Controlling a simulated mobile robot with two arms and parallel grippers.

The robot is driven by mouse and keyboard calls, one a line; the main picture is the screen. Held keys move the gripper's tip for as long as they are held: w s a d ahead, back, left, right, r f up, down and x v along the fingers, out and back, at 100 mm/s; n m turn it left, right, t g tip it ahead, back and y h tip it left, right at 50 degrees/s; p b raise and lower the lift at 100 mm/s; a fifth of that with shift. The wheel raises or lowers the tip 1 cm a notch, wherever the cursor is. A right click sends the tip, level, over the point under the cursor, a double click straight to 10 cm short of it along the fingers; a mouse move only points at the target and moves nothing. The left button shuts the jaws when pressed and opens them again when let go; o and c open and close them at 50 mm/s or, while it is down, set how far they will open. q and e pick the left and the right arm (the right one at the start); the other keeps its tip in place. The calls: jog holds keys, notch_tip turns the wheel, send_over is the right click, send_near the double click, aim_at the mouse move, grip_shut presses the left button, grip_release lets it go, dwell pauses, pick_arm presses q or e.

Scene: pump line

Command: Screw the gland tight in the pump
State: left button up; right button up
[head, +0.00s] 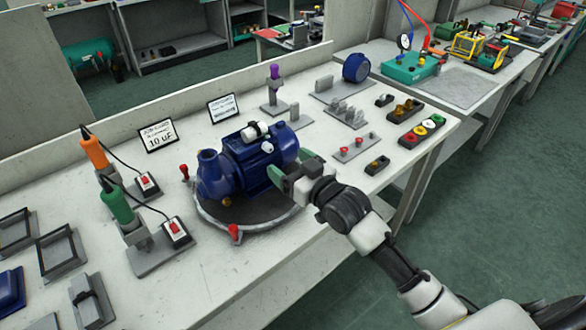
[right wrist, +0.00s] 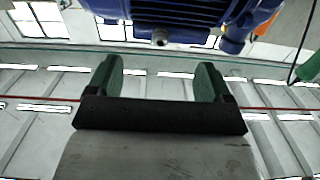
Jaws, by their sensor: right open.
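The blue pump (head: 245,163) with a finned motor body stands on a dark round turntable (head: 262,212) with red clamps. A white-and-black fitting (head: 255,132) sits on its top. My right gripper (head: 292,166) is at the motor's right end, its green fingers apart. In the right wrist view the open gripper (right wrist: 158,72) has nothing between its fingers. I cannot tell whether the stub is the gland. My left gripper is not in view.
An orange screwdriver (head: 94,150) and a green one (head: 116,203) stand in holders on the left, with red-switch boxes. A purple-handled tool (head: 274,78), small part racks (head: 357,147) and a coloured-ring tray (head: 422,131) stand behind and right.

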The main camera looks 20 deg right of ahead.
aim_at(271, 150)
jog(key=shift+b+x, duration=0.8)
jog(key=shift+x, duration=0.7)
jog(key=shift+w+a, duration=0.3)
jog(key=shift+w, duration=0.35)
jog(key=shift+p, duration=0.65)
jog(key=shift+w+a, duration=0.1)
jog(key=shift+w, duration=0.2)
jog(key=shift+w+a, duration=0.25)
jog(key=shift+w, duration=0.35)
jog(key=shift+c, duration=0.2)
